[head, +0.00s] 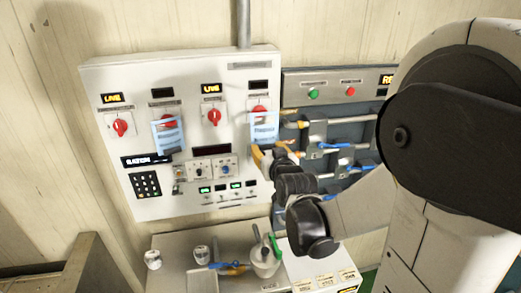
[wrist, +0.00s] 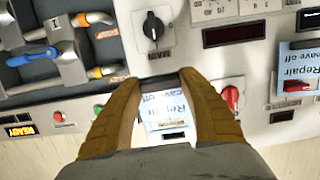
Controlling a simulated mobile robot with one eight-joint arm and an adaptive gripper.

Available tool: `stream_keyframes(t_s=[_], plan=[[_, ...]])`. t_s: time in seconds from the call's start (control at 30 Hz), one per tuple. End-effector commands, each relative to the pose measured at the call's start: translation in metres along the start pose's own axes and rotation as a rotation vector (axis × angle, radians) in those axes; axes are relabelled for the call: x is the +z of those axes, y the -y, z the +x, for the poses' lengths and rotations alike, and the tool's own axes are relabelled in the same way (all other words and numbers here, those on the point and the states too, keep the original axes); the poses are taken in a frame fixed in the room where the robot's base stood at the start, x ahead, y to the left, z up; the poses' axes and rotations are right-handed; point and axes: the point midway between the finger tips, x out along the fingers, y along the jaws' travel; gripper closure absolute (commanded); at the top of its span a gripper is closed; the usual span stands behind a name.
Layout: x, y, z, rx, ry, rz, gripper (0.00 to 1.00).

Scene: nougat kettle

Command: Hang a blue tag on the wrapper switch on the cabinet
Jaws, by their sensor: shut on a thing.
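The white cabinet (head: 100,85) on the wall carries a row of red rotary switches; their labels are too small to read. My gripper (head: 262,152) is shut on a pale blue tag (head: 264,131), held upright in front of the rightmost switch (head: 259,111). In the wrist view my gripper (wrist: 160,80) has the tag (wrist: 165,108) between its tan fingers, with "Repair" lettering partly showing. I cannot tell whether this tag touches the switch. Another blue tag (head: 168,138) hangs over the second switch from the left and also shows in the wrist view (wrist: 301,62).
The third switch (head: 214,117) is bare, close beside my gripper. A grey rack (head: 315,133) with blue and orange-tipped handles adjoins the cabinet's right side.

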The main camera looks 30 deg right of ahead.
Motion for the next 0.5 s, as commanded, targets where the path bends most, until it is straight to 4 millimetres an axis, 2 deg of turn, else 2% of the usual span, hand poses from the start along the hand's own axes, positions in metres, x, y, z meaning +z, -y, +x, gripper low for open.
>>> stream_keyframes(t_s=[0.5], plan=[[-0.004,0.0,0.034,0.0,0.0,0.0,0.74]])
